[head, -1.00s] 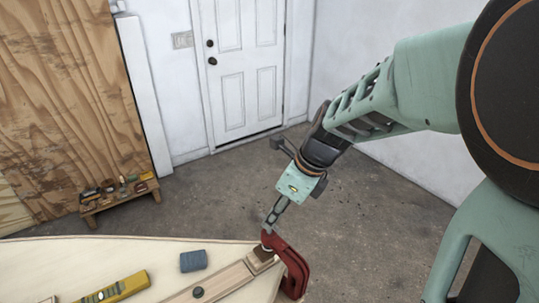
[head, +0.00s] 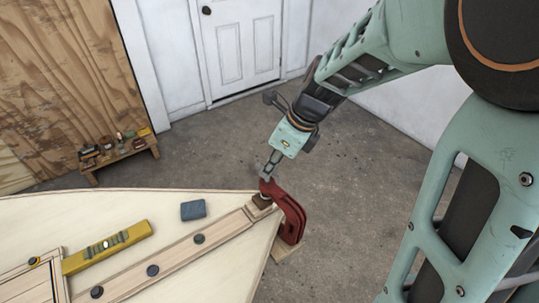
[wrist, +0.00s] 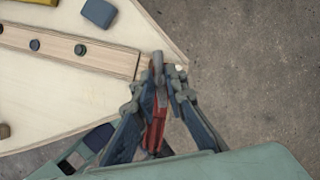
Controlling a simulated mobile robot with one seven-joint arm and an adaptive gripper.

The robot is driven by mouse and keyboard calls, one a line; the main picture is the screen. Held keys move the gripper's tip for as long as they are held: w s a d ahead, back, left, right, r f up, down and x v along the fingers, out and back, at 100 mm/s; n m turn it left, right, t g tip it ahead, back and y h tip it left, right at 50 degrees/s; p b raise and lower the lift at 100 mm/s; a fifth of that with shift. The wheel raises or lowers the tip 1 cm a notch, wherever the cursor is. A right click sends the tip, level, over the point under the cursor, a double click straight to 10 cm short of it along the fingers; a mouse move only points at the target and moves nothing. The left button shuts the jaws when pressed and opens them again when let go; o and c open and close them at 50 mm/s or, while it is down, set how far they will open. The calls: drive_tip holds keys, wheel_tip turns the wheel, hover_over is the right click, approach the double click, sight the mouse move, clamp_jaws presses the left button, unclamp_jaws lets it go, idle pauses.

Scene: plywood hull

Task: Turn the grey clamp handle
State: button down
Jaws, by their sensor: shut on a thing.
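The red clamp (head: 292,216) grips the pointed corner of the plywood hull (head: 150,215), with a small wood block (head: 261,201) under its screw end. My gripper (head: 268,176) points down at the top of the clamp. In the wrist view the fingers of my gripper (wrist: 164,78) are closed around the grey clamp handle (wrist: 157,62). The red clamp body (wrist: 154,130) shows between the fingers, partly hidden by them. In the head view the handle is mostly hidden by the fingertips.
A blue block (head: 193,210) and a yellow level (head: 108,246) lie on the hull. A wooden strip (head: 180,256) with several dark knobs runs to the clamped corner. A low bench (head: 118,158) with small items stands at the back left. Bare concrete floor surrounds the hull's tip.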

drive_tip(key=shift+r+n+p, duration=0.1)
drive_tip(key=shift+n+p, duration=0.2)
drive_tip(key=shift+n, duration=0.2)
